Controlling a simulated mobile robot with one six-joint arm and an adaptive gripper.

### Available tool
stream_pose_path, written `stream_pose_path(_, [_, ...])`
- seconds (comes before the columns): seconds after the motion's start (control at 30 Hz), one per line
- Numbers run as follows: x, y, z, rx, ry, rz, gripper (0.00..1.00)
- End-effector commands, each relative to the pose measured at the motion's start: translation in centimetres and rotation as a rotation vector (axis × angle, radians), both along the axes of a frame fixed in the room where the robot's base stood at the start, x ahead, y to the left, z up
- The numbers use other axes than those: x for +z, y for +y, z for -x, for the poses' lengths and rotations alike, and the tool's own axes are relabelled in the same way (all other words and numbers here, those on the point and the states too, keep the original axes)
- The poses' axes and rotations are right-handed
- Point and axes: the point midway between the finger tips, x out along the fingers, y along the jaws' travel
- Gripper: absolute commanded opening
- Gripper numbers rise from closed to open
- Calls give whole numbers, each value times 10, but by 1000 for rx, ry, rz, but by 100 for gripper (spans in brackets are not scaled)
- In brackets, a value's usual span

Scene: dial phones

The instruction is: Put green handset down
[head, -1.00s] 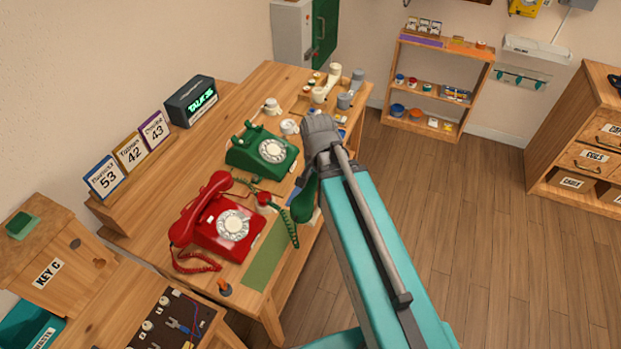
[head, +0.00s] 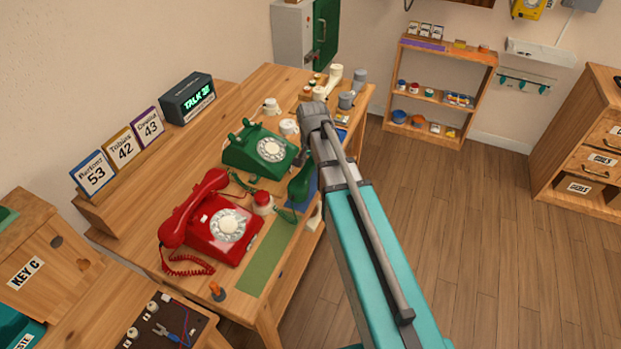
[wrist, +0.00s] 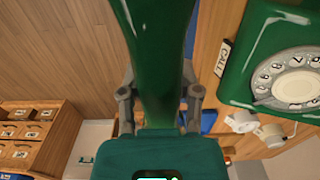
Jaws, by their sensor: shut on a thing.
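The green phone (head: 262,150) stands on the wooden desk behind the red phone, its cradle empty. Its dial side also shows at the right of the wrist view (wrist: 280,75). The green handset (head: 302,182) is in my gripper (head: 306,165), to the right of the green phone near the desk's front edge. In the wrist view the handset (wrist: 160,60) runs up the middle between the fingers, which are shut on it. Its cord hangs toward the phone. My arm hides part of the handset in the head view.
The red phone (head: 213,222) with its handset on stands nearer. A green mat (head: 266,258) lies along the front edge. Cups and jars (head: 331,80) stand at the desk's far end. Open floor lies to the right.

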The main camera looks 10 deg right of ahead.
Motion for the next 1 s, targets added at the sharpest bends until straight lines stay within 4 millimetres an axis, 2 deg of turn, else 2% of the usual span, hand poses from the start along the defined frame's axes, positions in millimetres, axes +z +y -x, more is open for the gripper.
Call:
stream_pose_path(0.03, [-9,-1,-6,0,0,0,0])
stream_pose_path(0.13, [-15,-1,-11,0,0,0,0])
stream_pose_path(0.73, [-20,-2,-16,-1,0,0,0])
stream_pose_path(1.0, [-39,-3,-23,-1,0,0,0])
